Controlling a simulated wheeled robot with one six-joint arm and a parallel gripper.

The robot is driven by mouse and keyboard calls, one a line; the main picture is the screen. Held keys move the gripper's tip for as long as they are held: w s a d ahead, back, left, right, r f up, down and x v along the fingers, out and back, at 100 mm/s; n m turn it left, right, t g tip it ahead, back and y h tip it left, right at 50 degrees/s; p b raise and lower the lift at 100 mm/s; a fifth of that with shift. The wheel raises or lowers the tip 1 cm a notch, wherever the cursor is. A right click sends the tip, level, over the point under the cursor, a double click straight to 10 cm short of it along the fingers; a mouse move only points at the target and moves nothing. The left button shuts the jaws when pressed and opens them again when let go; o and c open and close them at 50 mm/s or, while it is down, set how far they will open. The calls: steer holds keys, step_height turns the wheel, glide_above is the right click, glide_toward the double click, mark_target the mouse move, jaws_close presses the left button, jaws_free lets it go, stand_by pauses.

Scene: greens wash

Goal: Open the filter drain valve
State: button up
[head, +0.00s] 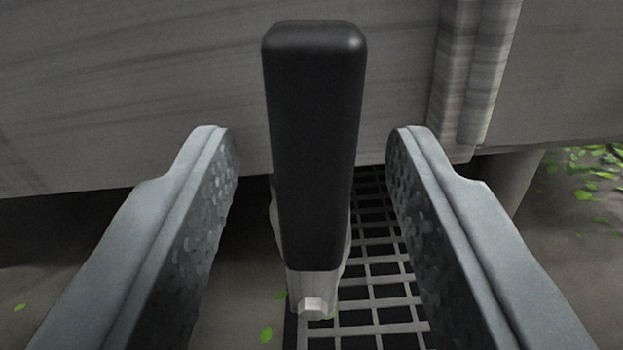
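A black valve handle (314,150) stands upright in the middle of the head view. Its lower end meets a pale metal stem with a hex bolt (312,306). My gripper (311,140) is open, with one grey finger on each side of the handle. A gap shows between the handle and each finger, so neither appears to touch it. The valve body below and behind the handle is mostly hidden.
A grey metal panel (130,90) fills the back, with a vertical pipe or edge (470,80) at right. A floor grate (375,270) lies below. Green leaf bits (595,165) are scattered on the dark floor.

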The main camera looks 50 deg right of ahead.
steer(key=v, duration=1.7)
steer(key=shift+s+a, duration=0.15)
